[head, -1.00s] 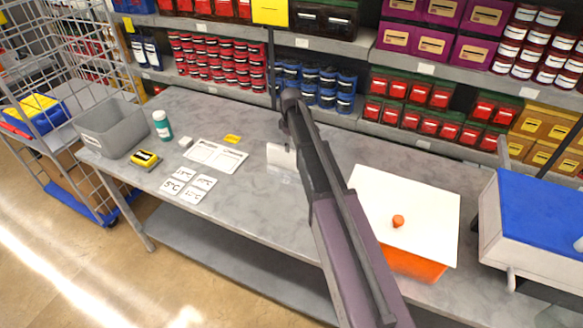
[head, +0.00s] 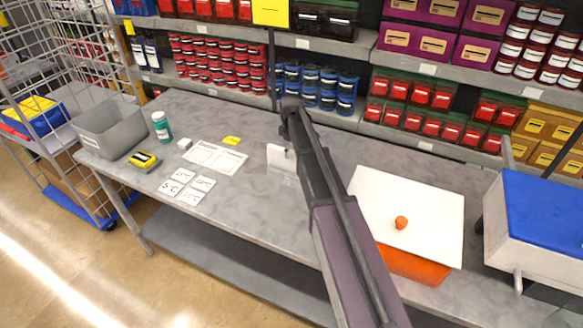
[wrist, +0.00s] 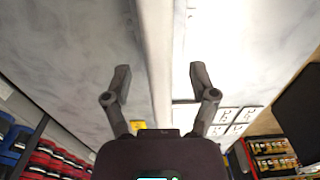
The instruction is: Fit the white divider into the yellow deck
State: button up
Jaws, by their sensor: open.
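The white divider (head: 279,157) stands upright on the grey table, partly hidden behind my arm in the head view. In the wrist view a pale strip (wrist: 155,60), which looks like the divider's edge, runs between my fingers. My gripper (wrist: 160,72) is open, one finger on each side of this strip. I cannot tell whether either finger touches it. No yellow deck is clearly recognisable; a small flat yellow piece (head: 231,140) lies left of the divider.
A printed sheet (head: 214,158), several white cards (head: 182,175), a yellow-black device (head: 144,161), a teal bottle (head: 161,127) and a grey bin (head: 108,130) are at left. A white board (head: 430,205) over an orange box (head: 415,266) is at right, beside a blue-topped case (head: 545,215). Stocked shelves stand behind.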

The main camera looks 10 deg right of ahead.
aim_at(291, 164)
jog(key=shift+f+b, duration=1.4)
jog(key=shift+f, duration=0.35)
grip_shut()
